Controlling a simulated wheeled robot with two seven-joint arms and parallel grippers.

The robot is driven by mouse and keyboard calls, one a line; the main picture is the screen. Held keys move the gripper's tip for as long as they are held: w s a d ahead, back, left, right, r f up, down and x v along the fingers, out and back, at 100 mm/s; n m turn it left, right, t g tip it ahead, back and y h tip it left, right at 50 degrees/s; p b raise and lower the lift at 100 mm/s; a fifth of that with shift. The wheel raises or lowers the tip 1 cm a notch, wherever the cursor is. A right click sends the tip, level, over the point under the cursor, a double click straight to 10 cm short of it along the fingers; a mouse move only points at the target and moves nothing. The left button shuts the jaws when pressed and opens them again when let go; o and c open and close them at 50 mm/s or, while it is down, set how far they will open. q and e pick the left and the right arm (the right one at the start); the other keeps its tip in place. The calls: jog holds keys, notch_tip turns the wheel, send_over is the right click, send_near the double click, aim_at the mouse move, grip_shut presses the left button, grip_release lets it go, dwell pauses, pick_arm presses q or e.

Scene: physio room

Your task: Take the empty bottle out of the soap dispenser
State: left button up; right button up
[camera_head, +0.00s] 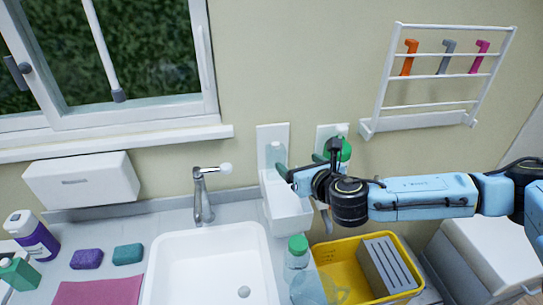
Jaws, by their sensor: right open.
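A white soap dispenser (286,212) is mounted on the wall right of the sink; its back plate rises behind it. A green part (276,158) with a pale knob shows in its upper part, and the rest is hidden by my gripper. I cannot tell how full any bottle inside is. My right gripper (292,177) is open at the upper right of this dispenser, pointing left; contact with the green part cannot be made out. A second wall holder with a green bottle (341,148) is just behind my right wrist. My left gripper is not in view.
A clear bottle with a green cap (298,250) stands below the dispenser, beside a yellow crate (345,248) holding a grey ribbed object (388,265). The sink (205,265) and tap (203,195) are to the left. A wall rack (425,108) hangs above my right arm.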

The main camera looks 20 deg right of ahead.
send_near(278, 146)
jog(key=x, duration=0.3)
jog(key=shift+w+d+f+p, duration=0.25)
jog(key=shift+w+f+p, duration=0.2)
jog(key=shift+w, duration=0.25)
jog(key=x, duration=0.3)
jog(key=shift+w+a+r+p, duration=0.1)
jog(key=shift+w+a+p, duration=0.2)
jog(key=shift+w+p, duration=0.1)
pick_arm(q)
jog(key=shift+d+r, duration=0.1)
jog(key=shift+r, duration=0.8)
pick_arm(e)
jog(key=shift+w+d+f, duration=0.1)
jog(key=shift+w+f, duration=0.1)
jog(key=shift+w, duration=0.4)
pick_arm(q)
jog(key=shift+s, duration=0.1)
pick_arm(e)
jog(key=c, duration=1.3)
